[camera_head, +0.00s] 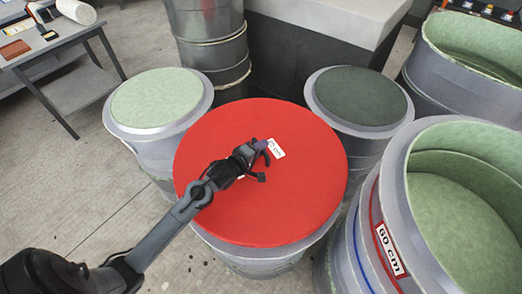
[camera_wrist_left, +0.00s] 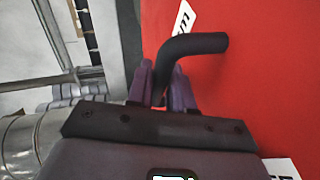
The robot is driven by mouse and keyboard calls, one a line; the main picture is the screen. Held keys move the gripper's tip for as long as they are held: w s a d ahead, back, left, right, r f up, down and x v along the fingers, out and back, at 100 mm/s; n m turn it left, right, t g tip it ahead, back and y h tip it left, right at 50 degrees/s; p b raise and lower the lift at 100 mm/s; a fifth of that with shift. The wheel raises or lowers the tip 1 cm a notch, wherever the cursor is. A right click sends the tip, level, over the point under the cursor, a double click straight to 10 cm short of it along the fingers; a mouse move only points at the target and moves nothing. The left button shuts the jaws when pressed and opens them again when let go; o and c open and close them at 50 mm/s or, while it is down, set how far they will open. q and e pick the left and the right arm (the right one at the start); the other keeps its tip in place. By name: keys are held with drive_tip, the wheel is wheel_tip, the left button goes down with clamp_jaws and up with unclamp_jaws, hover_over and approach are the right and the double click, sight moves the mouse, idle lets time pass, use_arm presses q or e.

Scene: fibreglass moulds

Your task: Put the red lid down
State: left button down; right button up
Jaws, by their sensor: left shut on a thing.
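The red lid (camera_head: 225,140) is a large round disc with a white label, above a grey drum (camera_head: 265,262) in the middle of the head view. Its flat red face fills the right of the left wrist view (camera_wrist_left: 265,95). My left gripper (camera_head: 262,160) is shut on the lid's black bent handle (camera_wrist_left: 195,45); its purple fingers (camera_wrist_left: 163,88) sit either side of the handle's stem. The lid hides the drum's top, so I cannot tell whether it rests on the rim or hangs just above. My right gripper is not in view.
A drum with a pale green top (camera_head: 155,98) stands left, and one with a dark green top (camera_head: 360,95) right. An open green-lined mould labelled 60 cm (camera_head: 392,250) is close at right. A grey table (camera_head: 60,45) is far left; floor shows lower left.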

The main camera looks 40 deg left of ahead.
sight(261, 158)
use_arm(q)
drive_tip(key=shift+f+b, duration=0.95)
drive_tip(key=shift+f, duration=2.25)
drive_tip(key=c, duration=1.3)
unclamp_jaws()
drive_tip(key=shift+f, duration=0.2)
drive_tip(key=o, duration=0.3)
